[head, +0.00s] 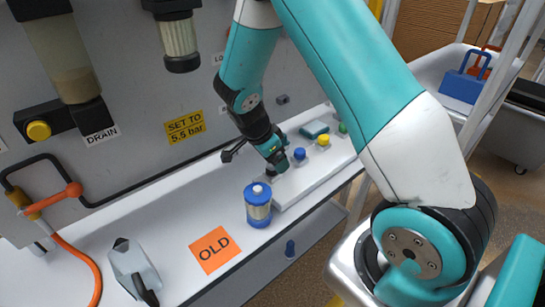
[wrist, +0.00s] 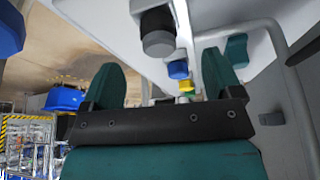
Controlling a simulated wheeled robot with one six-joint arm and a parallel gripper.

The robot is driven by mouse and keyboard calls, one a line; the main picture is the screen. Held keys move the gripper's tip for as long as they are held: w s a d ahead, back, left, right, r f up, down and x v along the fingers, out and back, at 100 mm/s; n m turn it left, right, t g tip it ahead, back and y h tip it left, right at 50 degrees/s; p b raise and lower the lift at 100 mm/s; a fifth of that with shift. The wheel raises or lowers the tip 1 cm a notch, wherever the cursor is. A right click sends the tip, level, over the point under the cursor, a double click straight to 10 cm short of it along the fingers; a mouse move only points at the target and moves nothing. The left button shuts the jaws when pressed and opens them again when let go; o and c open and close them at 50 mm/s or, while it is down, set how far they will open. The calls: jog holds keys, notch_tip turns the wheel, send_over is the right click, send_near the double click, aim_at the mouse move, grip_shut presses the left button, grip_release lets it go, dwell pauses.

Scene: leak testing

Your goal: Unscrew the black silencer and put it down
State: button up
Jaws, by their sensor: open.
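The black silencer (wrist: 158,40) shows in the wrist view as a short dark cylinder with a grey end face, beyond and between my open fingers. My gripper (wrist: 165,72) has its two teal fingers spread wide, with nothing between them. In the head view my gripper (head: 275,158) is low over the left part of the white block on the bench. There the silencer is mostly hidden by the gripper, and I cannot tell the exact gap. The silencer stands in a row with a blue cap (head: 299,153), a yellow cap (head: 323,140) and a green cap (head: 343,127).
An orange OLD mat (head: 214,249) lies bare in front. The panel wall rises behind.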

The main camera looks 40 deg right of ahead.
aim_at(272, 166)
dwell(0.3)
jog(key=shift+f+b, duration=1.55)
jog(key=shift+f, duration=0.25)
grip_shut()
jog(key=shift+c, duration=1.6)
grip_release()
jog(key=shift+r, duration=0.1)
